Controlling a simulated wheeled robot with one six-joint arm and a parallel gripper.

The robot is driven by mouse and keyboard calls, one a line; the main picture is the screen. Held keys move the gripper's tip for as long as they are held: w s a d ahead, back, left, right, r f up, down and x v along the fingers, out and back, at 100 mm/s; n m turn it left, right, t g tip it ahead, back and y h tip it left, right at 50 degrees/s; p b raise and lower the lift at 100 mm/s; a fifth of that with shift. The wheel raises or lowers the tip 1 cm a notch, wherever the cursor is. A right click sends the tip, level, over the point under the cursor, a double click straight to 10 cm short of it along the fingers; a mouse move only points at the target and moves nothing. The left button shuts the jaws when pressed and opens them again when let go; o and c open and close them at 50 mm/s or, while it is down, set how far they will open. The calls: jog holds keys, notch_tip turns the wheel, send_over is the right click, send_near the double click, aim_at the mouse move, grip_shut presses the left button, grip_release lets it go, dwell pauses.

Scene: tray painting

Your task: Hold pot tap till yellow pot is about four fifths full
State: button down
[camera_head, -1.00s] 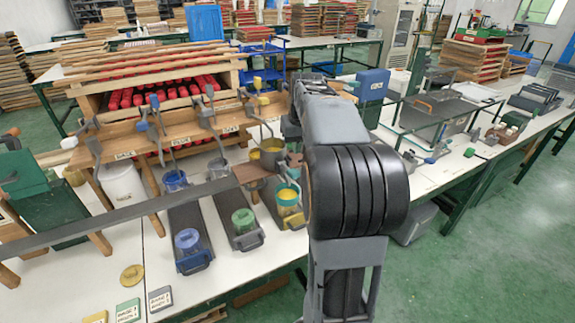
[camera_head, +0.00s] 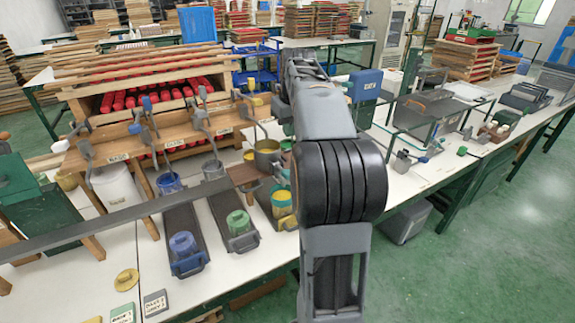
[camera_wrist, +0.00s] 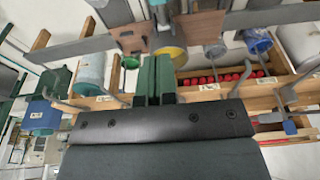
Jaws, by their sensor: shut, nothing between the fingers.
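A round pot with yellow inside (camera_head: 267,150) stands beneath the row of taps, just left of my arm in the head view. A yellow round shape (camera_wrist: 172,53), likely this pot, shows beyond my fingers in the wrist view. I cannot read its fill level. A tap with a yellow handle (camera_head: 257,102) is on the wooden rack above it. My gripper (camera_wrist: 154,78) has dark green fingers, shut together and empty. Whether it touches a tap lever is unclear. My arm hides the gripper in the head view.
A white bucket (camera_head: 115,184) is at left. A long grey bar (camera_head: 110,218) crosses in front. The wooden rack (camera_head: 120,145) holds several taps. Free tabletop lies at front left.

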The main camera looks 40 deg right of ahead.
send_over(287, 171)
jog(key=f, duration=1.1)
jog(key=shift+s+a+f+b, duration=0.1)
jog(key=shift+s+a+b, duration=0.1)
jog(key=shift+b, duration=0.15)
jog(key=shift+s+f, duration=0.2)
jog(key=shift+f, duration=0.7)
